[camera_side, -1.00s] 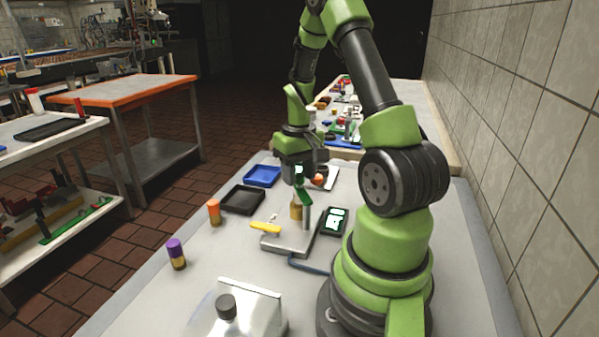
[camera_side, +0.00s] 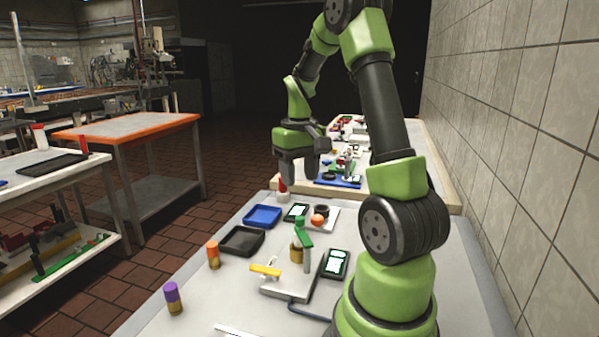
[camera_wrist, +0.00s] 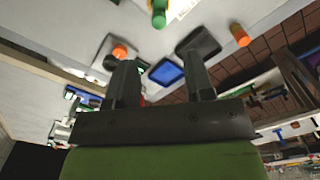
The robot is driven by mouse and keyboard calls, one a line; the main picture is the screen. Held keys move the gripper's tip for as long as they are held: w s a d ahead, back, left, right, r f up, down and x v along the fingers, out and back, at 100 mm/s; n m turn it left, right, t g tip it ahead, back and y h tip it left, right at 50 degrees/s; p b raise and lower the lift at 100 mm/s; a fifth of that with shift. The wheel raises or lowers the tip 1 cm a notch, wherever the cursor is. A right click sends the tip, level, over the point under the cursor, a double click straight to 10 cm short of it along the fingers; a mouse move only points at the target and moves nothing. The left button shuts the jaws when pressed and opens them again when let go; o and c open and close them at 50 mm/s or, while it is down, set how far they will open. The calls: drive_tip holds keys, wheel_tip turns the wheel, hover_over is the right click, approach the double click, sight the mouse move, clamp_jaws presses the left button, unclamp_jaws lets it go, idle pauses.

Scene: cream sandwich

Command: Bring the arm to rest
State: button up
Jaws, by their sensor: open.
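My gripper (camera_side: 301,172) hangs above the far end of the grey worktable, with its fingers pointing down. In the wrist view its two dark fingers (camera_wrist: 161,58) stand wide apart with nothing held between them. My arm is raised and bent over the table. A small red-and-white item (camera_side: 283,190) shows just under the gripper in the side view; whether they touch is hard to tell.
On the grey table (camera_side: 190,318) are a blue tray (camera_side: 262,216), a black tray (camera_side: 242,241), a green-topped bottle (camera_side: 297,247) at a metal stand, orange-capped (camera_side: 213,255) and purple-capped (camera_side: 173,297) containers. A tiled wall (camera_side: 520,140) rises at right.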

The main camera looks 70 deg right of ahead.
drive_tip(key=shift+r, duration=0.1)
idle(0.4)
drive_tip(key=w+a+r+n+t, duration=0.25)
drive_tip(key=a+r, duration=0.45)
drive_tip(key=a, duration=0.6)
drive_tip(key=s+a+r+t+y, duration=0.1)
drive_tip(key=s+a+t, duration=0.1)
drive_tip(key=a, duration=0.4)
drive_tip(key=s+a+r+n+t+y, duration=0.1)
drive_tip(key=s+a+r+t, duration=0.1)
drive_tip(key=s+a, duration=0.3)
drive_tip(key=shift+a+t, duration=0.35)
drive_tip(key=shift+s, duration=0.1)
